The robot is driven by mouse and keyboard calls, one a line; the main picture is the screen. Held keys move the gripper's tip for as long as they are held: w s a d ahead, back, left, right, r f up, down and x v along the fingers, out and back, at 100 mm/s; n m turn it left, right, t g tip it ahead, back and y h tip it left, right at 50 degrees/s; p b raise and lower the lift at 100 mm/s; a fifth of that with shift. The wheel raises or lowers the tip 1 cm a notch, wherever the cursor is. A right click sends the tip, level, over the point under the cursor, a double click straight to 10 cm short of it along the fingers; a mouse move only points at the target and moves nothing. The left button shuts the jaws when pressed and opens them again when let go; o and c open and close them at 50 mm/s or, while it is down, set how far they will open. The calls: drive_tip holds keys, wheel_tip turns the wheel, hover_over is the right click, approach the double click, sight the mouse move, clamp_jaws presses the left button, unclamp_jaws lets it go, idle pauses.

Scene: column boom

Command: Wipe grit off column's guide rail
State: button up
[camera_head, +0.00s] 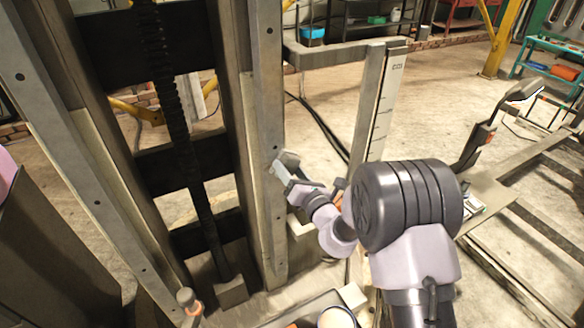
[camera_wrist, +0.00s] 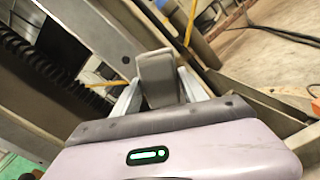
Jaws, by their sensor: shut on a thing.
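The column's right guide rail (camera_head: 264,95) is a pale grey upright strip with bolt holes; a similar left rail (camera_head: 97,200) stands across from it. My gripper (camera_head: 281,174) is at the right rail's outer edge, a little below mid-height in the head view. In the wrist view my gripper (camera_wrist: 160,92) is shut on a grey block-like wiper (camera_wrist: 158,70), held between two pale fingers. The wiper lies close to the pale rail (camera_wrist: 100,32) there; I cannot tell whether it touches. I cannot make out any grit.
A dark toothed rack (camera_head: 165,90) runs up between the rails. A pale post with a scale (camera_head: 380,100) stands right of the column. A tray with a round container (camera_head: 336,318) is at the bottom. Black cables (camera_head: 320,128) lie on the floor behind.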

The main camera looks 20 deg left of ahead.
wheel_tip(320, 180, down, 3)
drive_tip(key=shift+r+b, duration=0.2)
drive_tip(key=shift+b, duration=0.35)
drive_tip(key=shift+s+a+r, duration=0.15)
drive_tip(key=shift+s+a, duration=0.7)
drive_tip(key=shift+s, duration=0.2)
wheel_tip(320, 180, up, 4)
drive_tip(key=p, duration=0.4)
drive_tip(key=shift+w+r, duration=0.1)
drive_tip(key=shift+r, duration=0.05)
drive_tip(key=shift+f+b+v, duration=0.1)
drive_tip(key=shift+b+v, duration=0.1)
drive_tip(key=shift+v, duration=1.3)
drive_tip(key=shift+f+b+v, duration=0.15)
drive_tip(key=shift+b+v, duration=0.05)
drive_tip(key=shift+v, duration=1.3)
drive_tip(key=shift+b+v, duration=0.35)
drive_tip(key=shift+v, duration=1.1)
